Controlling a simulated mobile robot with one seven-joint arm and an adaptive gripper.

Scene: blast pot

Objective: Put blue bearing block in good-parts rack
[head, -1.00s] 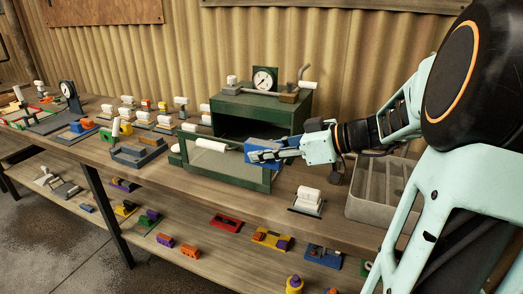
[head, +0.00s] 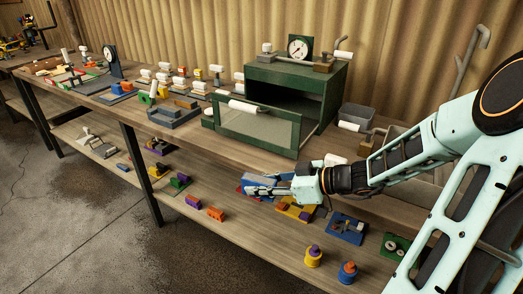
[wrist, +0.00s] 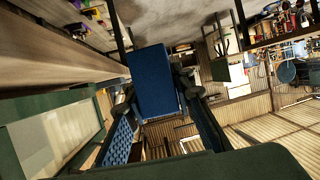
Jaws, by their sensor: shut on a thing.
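A blue block (head: 259,181) is held in my gripper (head: 266,188), in front of the bench's front edge and over the lower shelf in the head view. In the wrist view the blue block (wrist: 158,82) sits between the fingers (wrist: 165,98), one of them blue-padded. The gripper is shut on it, clear of the green cabinet. No rack is plainly identifiable as the good-parts rack; a grey bin (head: 357,115) stands right of the cabinet, and my arm hides part of the bench there.
Several white-topped parts and a grey fixture (head: 173,112) stand on the bench to the left. The lower shelf (head: 225,232) holds scattered coloured parts. Open floor lies in front.

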